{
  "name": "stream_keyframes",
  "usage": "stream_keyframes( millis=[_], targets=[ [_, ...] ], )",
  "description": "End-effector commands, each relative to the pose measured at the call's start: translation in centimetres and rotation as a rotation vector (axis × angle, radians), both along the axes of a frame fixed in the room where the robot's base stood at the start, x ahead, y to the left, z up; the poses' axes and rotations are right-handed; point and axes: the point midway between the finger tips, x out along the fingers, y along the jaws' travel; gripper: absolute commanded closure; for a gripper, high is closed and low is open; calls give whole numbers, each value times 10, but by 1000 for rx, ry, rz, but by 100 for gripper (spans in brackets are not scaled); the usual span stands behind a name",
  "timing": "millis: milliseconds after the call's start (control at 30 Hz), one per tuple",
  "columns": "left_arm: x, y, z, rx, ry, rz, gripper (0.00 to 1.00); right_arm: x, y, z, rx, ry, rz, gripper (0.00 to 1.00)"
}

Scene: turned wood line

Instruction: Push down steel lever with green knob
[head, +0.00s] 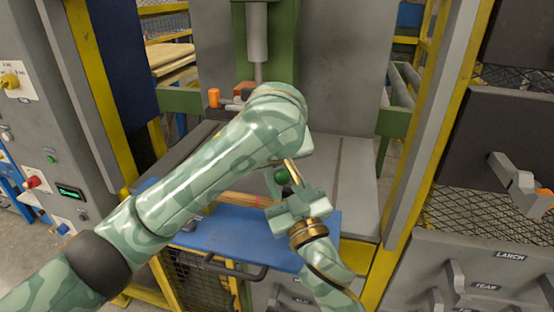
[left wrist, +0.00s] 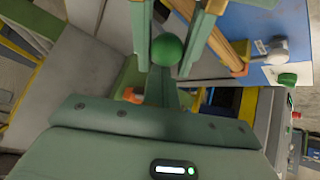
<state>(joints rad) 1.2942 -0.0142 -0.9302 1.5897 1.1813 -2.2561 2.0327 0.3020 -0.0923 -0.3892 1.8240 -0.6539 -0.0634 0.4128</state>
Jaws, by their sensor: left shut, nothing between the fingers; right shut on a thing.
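The green knob (head: 281,176) shows as a small dark ball beside my right gripper in the head view. In the left wrist view the green knob (left wrist: 167,50) sits at the tip end of my left gripper; I cannot tell whether they touch. The steel lever is mostly hidden. My left gripper is shut and empty, its fingers largely hidden behind my forearm in the head view. My right gripper (head: 284,205) is shut on the end of a wooden piece (head: 250,199) over the blue tray. The wooden piece (left wrist: 228,45) also shows in the left wrist view.
The blue tray (head: 225,230) with a dark handle lies in front of the grey machine bed (head: 355,180). Yellow posts stand on both sides. A grey control cabinet (head: 50,130) is at left, grey labelled drawers (head: 490,265) at right. An orange knob (head: 213,97) is behind my arm.

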Motion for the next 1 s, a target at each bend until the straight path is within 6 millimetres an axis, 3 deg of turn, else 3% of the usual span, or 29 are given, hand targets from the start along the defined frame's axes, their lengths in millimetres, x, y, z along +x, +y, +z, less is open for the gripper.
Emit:
stream_keyframes(
  millis=[800, 833, 900, 1000],
  targets=[
    [-18, -3, -12, -21, -48, -9, 100, 1, -1, 3, 1, -6, -3, 100],
    [-18, -3, -12, -21, -47, -10, 100, 1, -1, 3, 1, -6, -3, 67],
    [-18, -3, -12, -20, -48, -10, 100, 1, -2, 3, 2, -6, -4, 49],
    [-18, -2, -11, -20, -50, -6, 100, 1, -1, 2, 1, -5, -3, 49]
  ],
)
